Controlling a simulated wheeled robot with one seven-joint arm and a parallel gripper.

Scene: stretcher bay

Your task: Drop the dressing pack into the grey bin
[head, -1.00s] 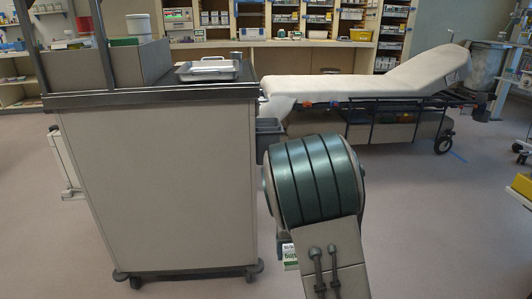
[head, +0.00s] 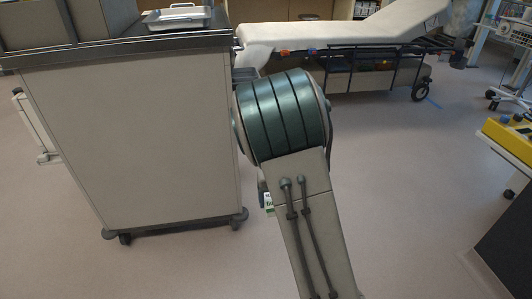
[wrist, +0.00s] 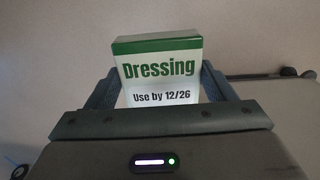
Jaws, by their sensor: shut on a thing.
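The dressing pack (wrist: 160,68) is a white and green box marked "Dressing" and "Use by 12/26". In the wrist view it is upright between the two fingers of my gripper (wrist: 158,86), which is shut on it.
A beige cart (head: 150,140) on castors stands close left of my arm, with a metal tray (head: 178,19) on top. A stretcher (head: 350,38) is behind. A dark block (head: 508,240) and a yellow tray (head: 510,138) are at right. Floor between is clear.

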